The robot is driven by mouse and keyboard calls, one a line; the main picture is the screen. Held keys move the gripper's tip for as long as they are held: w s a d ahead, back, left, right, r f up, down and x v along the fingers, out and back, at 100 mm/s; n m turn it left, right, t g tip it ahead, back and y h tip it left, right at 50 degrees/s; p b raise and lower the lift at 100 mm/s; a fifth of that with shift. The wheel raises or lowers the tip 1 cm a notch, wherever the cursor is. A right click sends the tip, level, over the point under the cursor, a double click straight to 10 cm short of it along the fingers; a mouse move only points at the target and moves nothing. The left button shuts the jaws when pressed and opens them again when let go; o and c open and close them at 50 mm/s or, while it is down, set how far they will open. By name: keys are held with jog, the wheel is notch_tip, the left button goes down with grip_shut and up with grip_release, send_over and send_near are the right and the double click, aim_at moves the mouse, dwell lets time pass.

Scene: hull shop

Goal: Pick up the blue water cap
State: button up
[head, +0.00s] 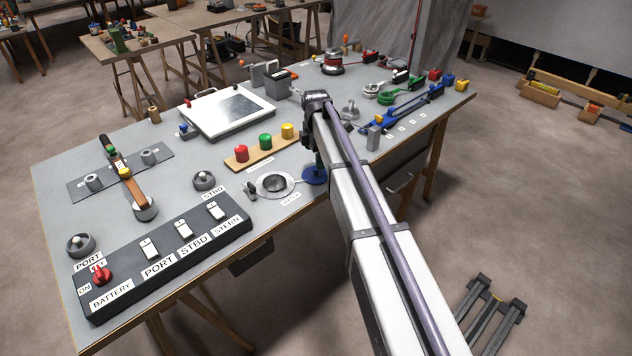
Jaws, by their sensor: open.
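The blue water cap (314,177) is a round blue disc on the grey bench top, close to the front edge. Its right side is hidden behind my arm. My gripper (319,161) is just above the cap, mostly hidden by my own arm. Its jaws are open, and whether they touch the cap cannot be told. Left of the cap is a round pale plate with a dark metal centre (274,183), with a small white label (290,199) in front.
A black switch panel (165,258) fills the bench's front left. Red, green and yellow knobs stand on a wooden strip (263,154) behind the cap. A small grey fitting (250,190) stands left of the plate. A white-framed hatch (228,112) lies farther back.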

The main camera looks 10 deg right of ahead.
aim_at(315, 171)
notch_tip(315, 171, down, 8)
jog(key=b, duration=0.6)
jog(key=shift+a+r, duration=0.1)
jog(key=shift+r, duration=0.15)
jog(key=shift+r+p, duration=0.25)
jog(key=shift+p, duration=0.05)
jog(key=c, duration=0.6)
